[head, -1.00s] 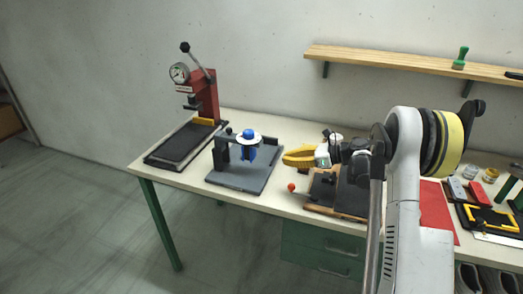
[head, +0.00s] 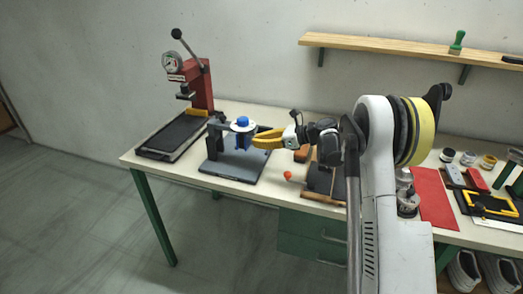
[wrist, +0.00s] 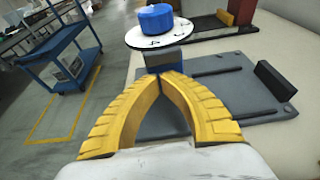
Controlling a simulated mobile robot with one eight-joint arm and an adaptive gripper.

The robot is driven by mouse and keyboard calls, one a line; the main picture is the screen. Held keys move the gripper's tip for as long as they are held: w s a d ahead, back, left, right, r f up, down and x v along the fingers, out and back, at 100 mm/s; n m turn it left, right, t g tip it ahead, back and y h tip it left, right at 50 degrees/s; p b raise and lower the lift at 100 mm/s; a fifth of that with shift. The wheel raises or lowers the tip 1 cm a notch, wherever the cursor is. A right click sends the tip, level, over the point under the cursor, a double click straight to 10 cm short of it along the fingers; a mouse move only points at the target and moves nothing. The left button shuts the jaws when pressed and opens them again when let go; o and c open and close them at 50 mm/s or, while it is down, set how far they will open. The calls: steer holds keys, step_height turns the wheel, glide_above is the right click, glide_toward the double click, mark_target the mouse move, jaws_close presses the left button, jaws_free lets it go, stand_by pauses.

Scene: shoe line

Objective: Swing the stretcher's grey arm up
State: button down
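The stretcher has a flat grey base plate (head: 235,172) on the bench. A round blue knob (head: 242,121) on a white disc marked with dark ticks sits over a grey arm that looks lowered and level. In the wrist view the blue knob (wrist: 157,18) is just beyond my fingertips, with a blue-grey block (wrist: 165,62) under the disc. My gripper (head: 256,140) has yellow ribbed fingers, at the right side of the stretcher. In the wrist view its tips meet (wrist: 160,74) with nothing seen between them. I cannot tell whether they touch the stretcher.
A red press (head: 198,88) with a gauge and lever stands left of the stretcher. A device with an orange ball (head: 288,175) stands right of it. A wooden shelf (head: 400,48) is on the wall. A blue cart (wrist: 65,60) stands on the floor beyond.

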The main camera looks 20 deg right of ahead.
steer(key=shift+r, duration=0.35)
